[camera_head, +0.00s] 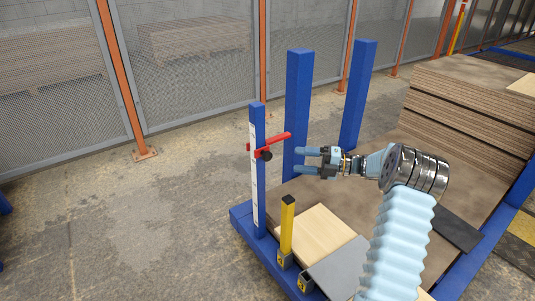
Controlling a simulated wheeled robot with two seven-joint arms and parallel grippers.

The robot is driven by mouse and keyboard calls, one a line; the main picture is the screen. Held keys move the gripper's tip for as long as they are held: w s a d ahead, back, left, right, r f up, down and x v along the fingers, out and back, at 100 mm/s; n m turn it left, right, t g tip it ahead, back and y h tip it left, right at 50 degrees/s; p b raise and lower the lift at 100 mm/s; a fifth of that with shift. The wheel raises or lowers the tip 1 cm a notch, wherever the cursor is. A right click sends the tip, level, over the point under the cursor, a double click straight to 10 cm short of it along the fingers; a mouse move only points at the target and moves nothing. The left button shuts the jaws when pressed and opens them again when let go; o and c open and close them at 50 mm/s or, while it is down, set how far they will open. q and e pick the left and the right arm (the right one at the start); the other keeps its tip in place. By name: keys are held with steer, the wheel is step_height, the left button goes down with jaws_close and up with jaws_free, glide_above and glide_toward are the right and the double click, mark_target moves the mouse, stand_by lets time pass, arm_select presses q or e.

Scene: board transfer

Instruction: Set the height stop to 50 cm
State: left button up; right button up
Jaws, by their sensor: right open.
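The height stop is a red bar (275,141) with a black knob (264,155), mounted on a blue post (258,185). A white scale strip (254,180) runs down the post's left face; its marks are too small to read. My right gripper (303,161) is open and empty, its two blue fingers pointing left toward the post. It appears to the right of the knob in the picture, with a gap between them. My left gripper is not in view.
Two taller blue posts (298,110) stand behind. A short yellow post (287,225) stands in front, next to a light wooden board (318,233) and a grey plate (340,268). Stacked brown boards (470,105) are at right. Mesh fencing (190,65) lines the back; the floor at left is clear.

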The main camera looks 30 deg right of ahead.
mark_target(271, 157)
steer(key=p+x, duration=0.1)
steer(key=x, duration=1)
steer(key=shift+w, duration=0.1)
jaws_close()
